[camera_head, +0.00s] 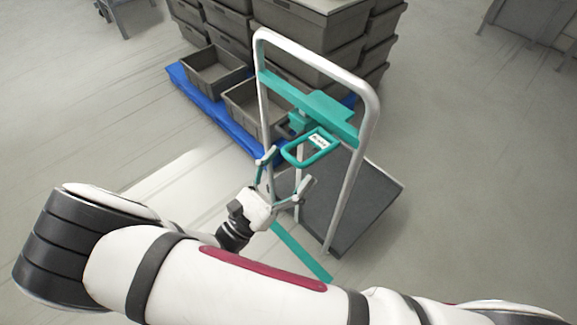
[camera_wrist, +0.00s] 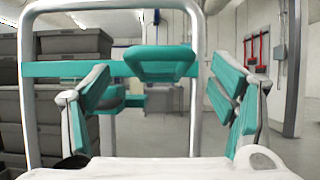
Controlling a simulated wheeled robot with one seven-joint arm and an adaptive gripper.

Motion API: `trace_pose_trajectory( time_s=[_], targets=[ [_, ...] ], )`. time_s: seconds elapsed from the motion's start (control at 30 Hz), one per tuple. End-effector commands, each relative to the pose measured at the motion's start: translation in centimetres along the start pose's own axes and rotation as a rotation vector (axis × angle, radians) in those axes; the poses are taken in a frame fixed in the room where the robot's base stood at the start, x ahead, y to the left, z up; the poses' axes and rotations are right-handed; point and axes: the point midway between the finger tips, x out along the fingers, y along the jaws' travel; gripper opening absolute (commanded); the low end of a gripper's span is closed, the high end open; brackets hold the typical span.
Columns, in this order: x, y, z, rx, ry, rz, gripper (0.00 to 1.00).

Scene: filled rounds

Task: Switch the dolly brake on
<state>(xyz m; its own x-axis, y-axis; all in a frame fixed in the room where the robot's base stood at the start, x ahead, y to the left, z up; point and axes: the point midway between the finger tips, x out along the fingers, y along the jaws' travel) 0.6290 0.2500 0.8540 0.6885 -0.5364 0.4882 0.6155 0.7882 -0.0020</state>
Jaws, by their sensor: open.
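The dolly (camera_head: 360,190) has a dark flat deck and a tall silver push frame (camera_head: 368,120) with a teal crossbar (camera_head: 325,108). A teal loop-shaped brake handle (camera_head: 298,160) with a small white label (camera_head: 318,141) sticks out from the crossbar towards me. My gripper (camera_head: 287,170) is open and empty, just below and in front of the handle in the head view. In the wrist view, the handle (camera_wrist: 160,64) is seen edge-on, ahead and above the middle of the spread fingers (camera_wrist: 160,100). No contact shows.
Grey crates (camera_head: 318,35) are stacked behind the dolly. Two open empty crates (camera_head: 212,72) stand on a blue pallet (camera_head: 215,115) at left. The floor to the right is clear. Red tools (camera_wrist: 257,50) hang on the far wall.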

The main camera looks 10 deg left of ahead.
Motion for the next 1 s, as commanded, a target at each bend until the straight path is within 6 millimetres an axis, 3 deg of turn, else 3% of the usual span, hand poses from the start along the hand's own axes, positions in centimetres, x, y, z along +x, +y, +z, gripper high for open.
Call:
trace_pose_trajectory(
  time_s=[0.27,0.7,1.0],
  targets=[
    [-1.7,0.1,0.0,0.002,-0.001,0.002,0.78],
    [-10.0,0.0,-0.1,0.001,0.001,0.001,0.78],
    [-12.0,0.0,0.0,0.000,0.000,0.001,0.78]
  ],
)
